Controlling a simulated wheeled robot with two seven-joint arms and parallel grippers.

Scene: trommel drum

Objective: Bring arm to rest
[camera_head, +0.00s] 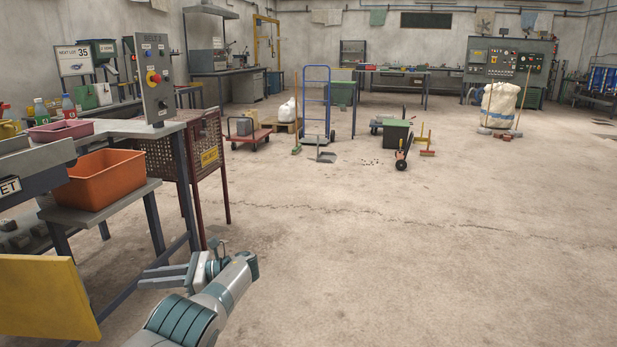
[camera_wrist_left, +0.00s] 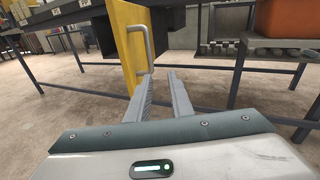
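My left arm comes up from the bottom of the head view, with my left gripper (camera_head: 148,277) pointing left, below the bench and over the floor. In the left wrist view the two grey fingers of my left gripper (camera_wrist_left: 160,74) stand apart with nothing between them. Beyond the fingertips is a yellow panel (camera_wrist_left: 118,40) with a grey bar handle (camera_wrist_left: 146,48); the handle's lower end appears close to the tips, but I see no grip on it. The yellow panel (camera_head: 45,298) is at the lower left of the head view, left of the gripper. My right gripper is out of view.
An orange bin (camera_head: 100,180) sits on a low shelf beside the bench legs, left of my gripper. A rusty mesh cage (camera_head: 205,150) stands behind it. A control panel (camera_head: 155,80) rises above the bench. The floor (camera_head: 420,260) to the right is clear.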

